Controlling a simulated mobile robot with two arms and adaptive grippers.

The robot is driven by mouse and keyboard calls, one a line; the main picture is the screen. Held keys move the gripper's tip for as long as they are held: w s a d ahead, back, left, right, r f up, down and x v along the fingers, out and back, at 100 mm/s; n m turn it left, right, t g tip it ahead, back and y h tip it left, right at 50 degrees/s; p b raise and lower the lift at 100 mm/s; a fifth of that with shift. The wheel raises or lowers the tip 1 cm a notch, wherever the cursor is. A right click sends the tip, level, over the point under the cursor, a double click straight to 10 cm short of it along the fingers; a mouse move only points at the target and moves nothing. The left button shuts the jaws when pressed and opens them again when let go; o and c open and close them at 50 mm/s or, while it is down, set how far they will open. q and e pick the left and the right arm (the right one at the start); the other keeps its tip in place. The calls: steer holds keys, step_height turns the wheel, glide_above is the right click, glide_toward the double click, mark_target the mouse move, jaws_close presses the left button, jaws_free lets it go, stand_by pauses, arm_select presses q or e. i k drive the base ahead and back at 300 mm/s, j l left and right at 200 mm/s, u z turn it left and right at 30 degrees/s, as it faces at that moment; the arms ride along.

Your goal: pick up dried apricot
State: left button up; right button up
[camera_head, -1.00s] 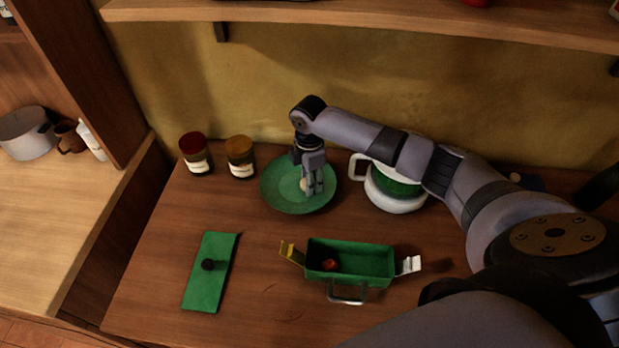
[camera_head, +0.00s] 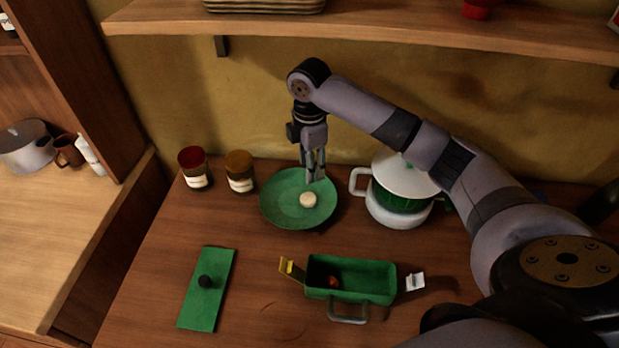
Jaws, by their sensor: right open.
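A small orange-red piece (camera_head: 333,282), which looks like the dried apricot, lies inside the open green box (camera_head: 350,293) on the counter. A pale round piece (camera_head: 308,200) lies on the green plate (camera_head: 279,207) behind the box. My right gripper (camera_head: 315,180) points down, open and empty, just above the back part of the plate. It is behind the pale piece and well away from the box. My left gripper is not in view.
The green lid (camera_head: 207,302) with a dark knob lies left of the box. A red-topped jar (camera_head: 195,170) and an orange-topped jar (camera_head: 240,172) stand left of the plate. A white pot (camera_head: 398,210) stands right of it. A wooden shelf (camera_head: 400,22) runs above.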

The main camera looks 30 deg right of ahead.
mark_target(330, 282)
steer(key=k+j, duration=0.7)
steer(key=k, duration=0.2)
steer(key=k+j, duration=0.7)
steer(key=k, duration=0.15)
